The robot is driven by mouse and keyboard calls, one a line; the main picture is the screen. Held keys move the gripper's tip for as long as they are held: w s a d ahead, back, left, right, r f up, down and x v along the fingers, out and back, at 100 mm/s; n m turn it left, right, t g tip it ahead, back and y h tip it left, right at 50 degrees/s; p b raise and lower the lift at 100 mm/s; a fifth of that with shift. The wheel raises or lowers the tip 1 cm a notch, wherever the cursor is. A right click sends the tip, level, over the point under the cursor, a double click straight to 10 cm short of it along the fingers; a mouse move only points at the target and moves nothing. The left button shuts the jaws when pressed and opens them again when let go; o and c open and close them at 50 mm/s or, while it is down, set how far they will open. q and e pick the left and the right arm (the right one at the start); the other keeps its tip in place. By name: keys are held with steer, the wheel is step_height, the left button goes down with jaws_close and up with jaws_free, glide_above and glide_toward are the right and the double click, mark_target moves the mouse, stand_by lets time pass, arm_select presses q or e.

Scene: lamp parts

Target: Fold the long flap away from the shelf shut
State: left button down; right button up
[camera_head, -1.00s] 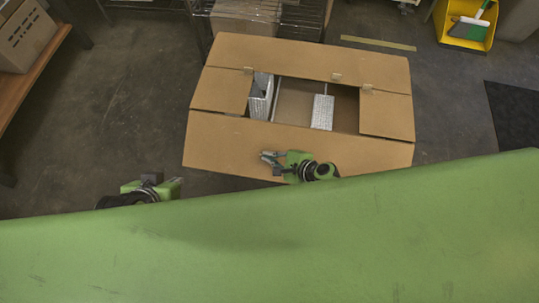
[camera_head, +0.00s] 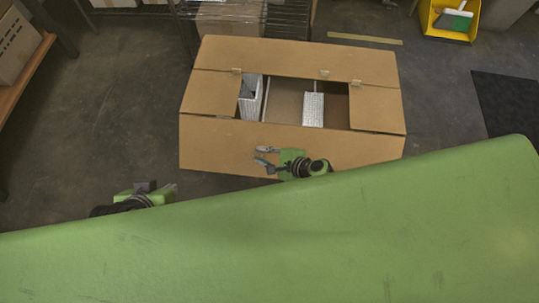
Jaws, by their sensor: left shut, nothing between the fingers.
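A brown cardboard box (camera_head: 205,95) stands on the floor with its top partly open. The near long flap's side (camera_head: 220,148) shows as a broad cardboard panel facing me; I cannot tell flap from wall there. My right gripper (camera_head: 265,156) is over this panel, fingers pointing left and apart, with nothing visible between them; contact cannot be told. My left gripper (camera_head: 172,189) is shut and empty, left of and below the box's near left corner.
White packed items (camera_head: 313,109) show inside the box. A wire shelf (camera_head: 288,20) stands behind it. A brown bench (camera_head: 25,70) is at left. My green body hides the foreground.

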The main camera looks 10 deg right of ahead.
steer(key=v, duration=1.2)
